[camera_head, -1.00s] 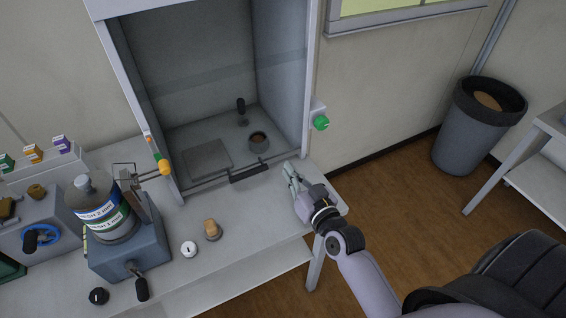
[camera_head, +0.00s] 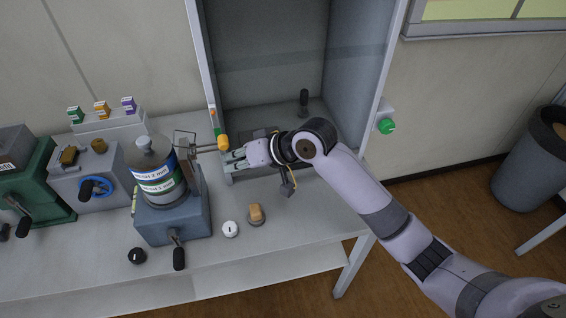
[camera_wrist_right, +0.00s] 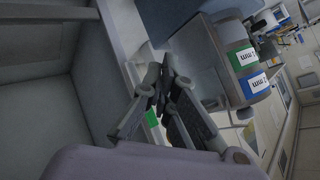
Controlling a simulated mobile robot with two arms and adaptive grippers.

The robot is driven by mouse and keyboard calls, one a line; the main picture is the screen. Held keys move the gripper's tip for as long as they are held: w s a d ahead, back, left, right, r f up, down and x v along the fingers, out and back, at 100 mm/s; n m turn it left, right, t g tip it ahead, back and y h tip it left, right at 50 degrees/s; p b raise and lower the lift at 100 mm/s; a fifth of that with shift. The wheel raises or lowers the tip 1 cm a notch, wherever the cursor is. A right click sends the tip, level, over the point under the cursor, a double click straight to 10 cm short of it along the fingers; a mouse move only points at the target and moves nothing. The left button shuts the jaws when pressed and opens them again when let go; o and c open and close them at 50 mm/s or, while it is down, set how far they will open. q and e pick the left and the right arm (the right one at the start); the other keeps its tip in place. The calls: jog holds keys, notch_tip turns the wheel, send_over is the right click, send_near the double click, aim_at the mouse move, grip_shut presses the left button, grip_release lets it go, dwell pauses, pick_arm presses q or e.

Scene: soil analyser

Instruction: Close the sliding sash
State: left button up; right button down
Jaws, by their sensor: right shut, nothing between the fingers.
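The fume cabinet (camera_head: 370,90) stands at the back of the bench with a pale frame. A thin rail crosses its front bottom, and a dark handle (camera_head: 288,186) shows just below my right wrist. I cannot clearly make out the sash pane or how far it is open. My right gripper (camera_head: 238,157) is shut and empty at the front left of the cabinet, close to the orange-yellow knob (camera_head: 222,143). My arm hides much of the rail. In the right wrist view the fingers (camera_wrist_right: 165,75) are together with nothing between them. My left gripper is not in view.
A labelled bottle (camera_head: 157,172) on a blue-grey device (camera_head: 172,220) stands left of my gripper. A white knob (camera_head: 230,229) and a wooden-topped stopper (camera_head: 256,213) are in front.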

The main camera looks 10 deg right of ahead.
jog(key=w+d+r+m+g+h+b, duration=0.15)
jog(key=d+r+m+g+h, duration=0.35)
jog(key=d+h, duration=0.6)
jog(key=w+f+p, duration=0.1)
jog(key=f, duration=0.3)
jog(key=d+f+n+t+y+p, duration=0.1)
jog(key=f, duration=0.3)
jog(key=w+f+n+p, duration=0.1)
jog(key=f, duration=0.3)
jog(key=shift+w+d+f+y, duration=0.15)
jog(key=shift+w+d+y, duration=0.15)
jog(key=shift+w+y, duration=0.1)
jog(key=shift+f, duration=0.15)
jog(key=shift+f, duration=0.1)
